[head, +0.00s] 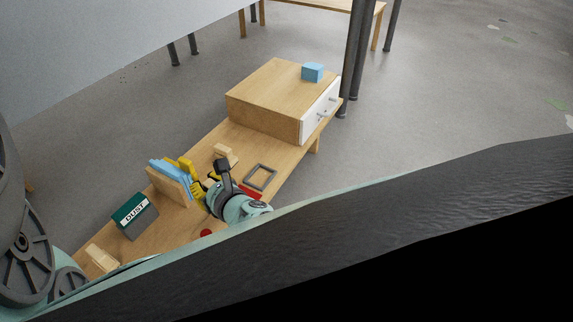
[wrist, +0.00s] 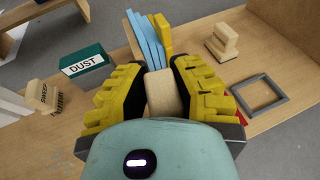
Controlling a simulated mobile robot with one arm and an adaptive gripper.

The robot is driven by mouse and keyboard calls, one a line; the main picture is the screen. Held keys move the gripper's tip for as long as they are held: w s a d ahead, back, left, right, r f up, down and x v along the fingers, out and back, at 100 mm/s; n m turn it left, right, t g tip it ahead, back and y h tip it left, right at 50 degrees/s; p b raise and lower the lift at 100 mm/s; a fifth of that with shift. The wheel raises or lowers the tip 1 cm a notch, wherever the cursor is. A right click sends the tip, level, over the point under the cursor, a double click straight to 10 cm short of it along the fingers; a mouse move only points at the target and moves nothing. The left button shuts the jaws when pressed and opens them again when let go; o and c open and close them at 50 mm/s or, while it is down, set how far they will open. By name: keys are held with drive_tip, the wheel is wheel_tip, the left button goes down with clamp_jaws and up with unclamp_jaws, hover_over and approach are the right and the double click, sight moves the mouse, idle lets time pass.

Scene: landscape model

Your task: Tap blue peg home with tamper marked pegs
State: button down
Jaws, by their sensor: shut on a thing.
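My gripper (wrist: 160,88) has yellow padded fingers and is shut on a pale wooden block (wrist: 162,98), seen from above in the wrist view. No marking shows on that block, so I cannot tell if it is the pegs tamper. In the head view my gripper (head: 205,186) is over the bench, beside the blue and yellow slats. A stepped wooden piece (wrist: 222,42) stands apart at the upper right, its face unreadable. I cannot make out a blue peg; the gripper hides part of the bench.
Blue slats (wrist: 146,42) and a yellow slat (wrist: 164,34) stand just beyond my gripper. A teal DUST box (wrist: 84,62) is left. A grey square frame (wrist: 259,94) lies right. A drawer cabinet (head: 270,95) with a blue cube (head: 312,72) fills the far bench end.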

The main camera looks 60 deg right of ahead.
drive_tip(key=shift+s+f, duration=0.1)
drive_tip(key=shift+f, duration=0.6)
drive_tip(key=shift+r, duration=0.15)
wheel_tip(320, 180, up, 4)
drive_tip(key=p, duration=0.3)
drive_tip(key=shift+r+p, duration=0.25)
drive_tip(key=shift+p, duration=0.05)
drive_tip(key=shift+r+p, duration=1.95)
drive_tip(key=shift+r, duration=0.55)
